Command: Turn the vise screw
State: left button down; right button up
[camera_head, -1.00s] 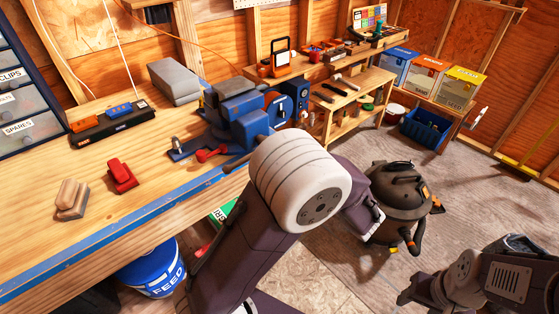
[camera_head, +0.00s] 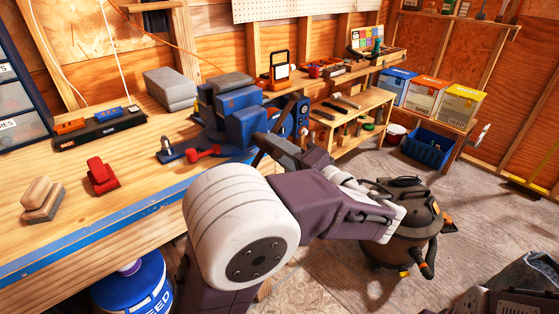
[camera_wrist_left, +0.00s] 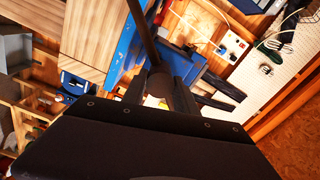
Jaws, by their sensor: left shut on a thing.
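The blue vise (camera_head: 240,118) stands on the wooden workbench (camera_head: 150,205) near its front edge. A dark handle bar crosses the front end of its screw, and my forearm partly hides it. My left gripper (camera_head: 277,147) is at that end, in front of the vise. In the left wrist view, the left gripper (camera_wrist_left: 158,92) is shut around the screw end, with the dark handle bar (camera_wrist_left: 143,35) running up and away from between the fingers. The blue vise body (camera_wrist_left: 128,50) lies behind it.
A blue bucket (camera_head: 135,288) stands below. A shop vacuum (camera_head: 405,220) stands on the open floor at right.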

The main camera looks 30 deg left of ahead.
pick_arm(q)
jog(key=shift+r+n+b, duration=0.15)
jog(key=shift+n+b, duration=0.3)
jog(key=shift+n, duration=0.15)
jog(key=c, duration=1.1)
grip_release()
jog(key=shift+o, duration=0.7)
jog(key=shift+a, duration=0.2)
jog(key=shift+d, duration=0.15)
